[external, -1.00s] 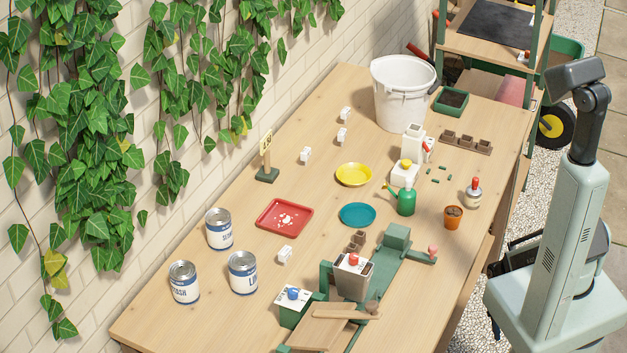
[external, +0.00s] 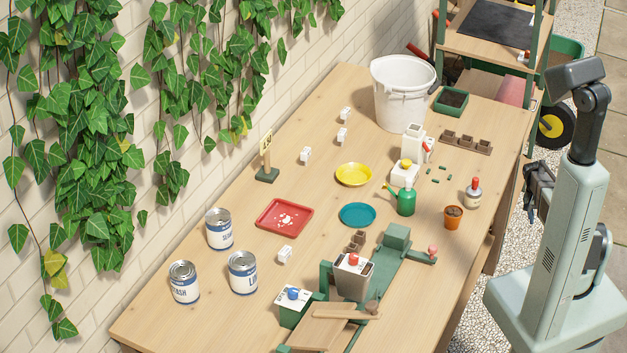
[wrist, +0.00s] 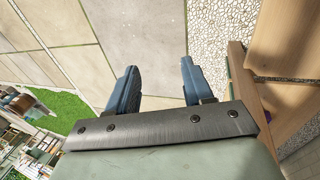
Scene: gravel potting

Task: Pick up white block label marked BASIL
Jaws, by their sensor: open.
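Several small white blocks stand on the wooden table in the external view. One (external: 345,114) is nearest the white bucket, another (external: 342,135) is just in front of it, a third (external: 305,154) is by the sign post, and one (external: 285,254) is near the cans. Their dark markings are too small to read, so I cannot tell which says BASIL. My gripper (external: 533,197) is off the table's right side, far from all the blocks. In the wrist view my gripper (wrist: 159,66) has its two blue fingers apart with nothing between them.
A red tray (external: 262,222), a yellow dish (external: 340,181), a teal dish (external: 344,222) and several labelled cans (external: 243,276) stand near the blocks. The white bucket (external: 400,105) is tall.

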